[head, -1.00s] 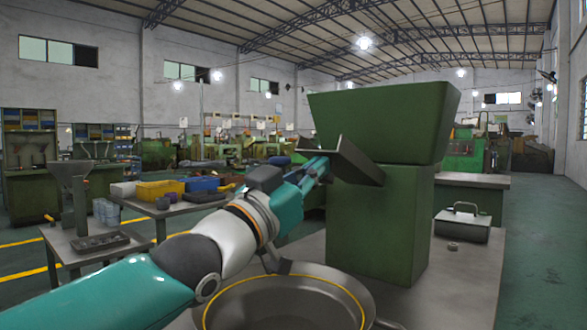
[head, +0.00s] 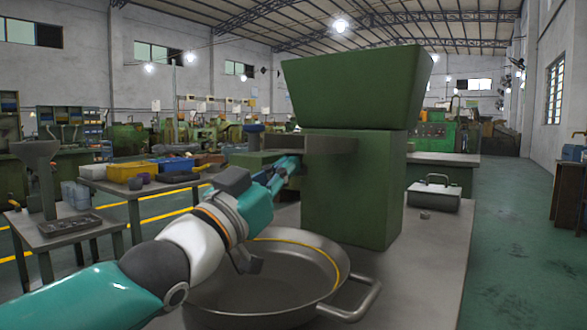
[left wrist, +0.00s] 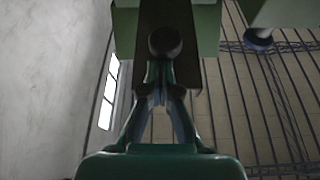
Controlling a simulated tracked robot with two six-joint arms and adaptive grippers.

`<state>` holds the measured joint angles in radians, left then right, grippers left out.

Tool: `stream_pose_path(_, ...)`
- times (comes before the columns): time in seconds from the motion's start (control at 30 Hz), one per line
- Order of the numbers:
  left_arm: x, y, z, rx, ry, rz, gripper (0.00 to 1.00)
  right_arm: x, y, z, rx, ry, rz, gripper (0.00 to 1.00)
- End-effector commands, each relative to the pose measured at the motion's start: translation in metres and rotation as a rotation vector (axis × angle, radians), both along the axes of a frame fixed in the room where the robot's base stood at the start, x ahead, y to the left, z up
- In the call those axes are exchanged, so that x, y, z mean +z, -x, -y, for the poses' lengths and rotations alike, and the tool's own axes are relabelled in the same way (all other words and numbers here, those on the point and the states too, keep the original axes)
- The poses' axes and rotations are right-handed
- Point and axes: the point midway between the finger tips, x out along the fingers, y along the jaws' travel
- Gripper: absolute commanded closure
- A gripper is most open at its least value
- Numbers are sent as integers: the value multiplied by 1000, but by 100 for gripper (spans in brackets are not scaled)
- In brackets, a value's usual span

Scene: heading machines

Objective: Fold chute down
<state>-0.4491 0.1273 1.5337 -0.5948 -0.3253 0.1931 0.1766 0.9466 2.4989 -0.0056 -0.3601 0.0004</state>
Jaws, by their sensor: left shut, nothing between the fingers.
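The chute (head: 318,145) is a dark metal trough on the left side of the green heading machine (head: 350,190), below its green hopper (head: 355,90). It sticks out to the left and looks about level. My left gripper (head: 287,165) is shut and empty, just under the chute's outer part. In the left wrist view the shut fingers (left wrist: 160,98) point up toward the chute's dark underside (left wrist: 150,20) and a round dark knob (left wrist: 165,42). I cannot tell whether the fingers touch them. My right gripper is not in view.
A large round pan (head: 265,285) with a yellow ring stands below my left arm. A lidded metal box (head: 433,195) and a small nut (head: 425,214) lie on the bench (head: 420,260). Side tables with bins stand at left. Open floor (head: 520,240) lies at right.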

Motion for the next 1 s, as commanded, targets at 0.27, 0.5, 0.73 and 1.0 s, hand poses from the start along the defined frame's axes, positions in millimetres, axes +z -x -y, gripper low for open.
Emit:
stream_pose_path(0.27, -5, 5, -2, -1, -4, -6, 100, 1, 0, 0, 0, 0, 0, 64)
stream_pose_path(0.5, -15, 32, -19, 0, 0, -2, 100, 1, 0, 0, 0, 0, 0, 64)
stream_pose_path(0.73, -26, 57, -34, 0, 1, 0, 100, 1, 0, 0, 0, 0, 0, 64)
stream_pose_path(1.0, -29, 63, -37, -1, 0, 0, 100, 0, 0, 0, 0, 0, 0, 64)
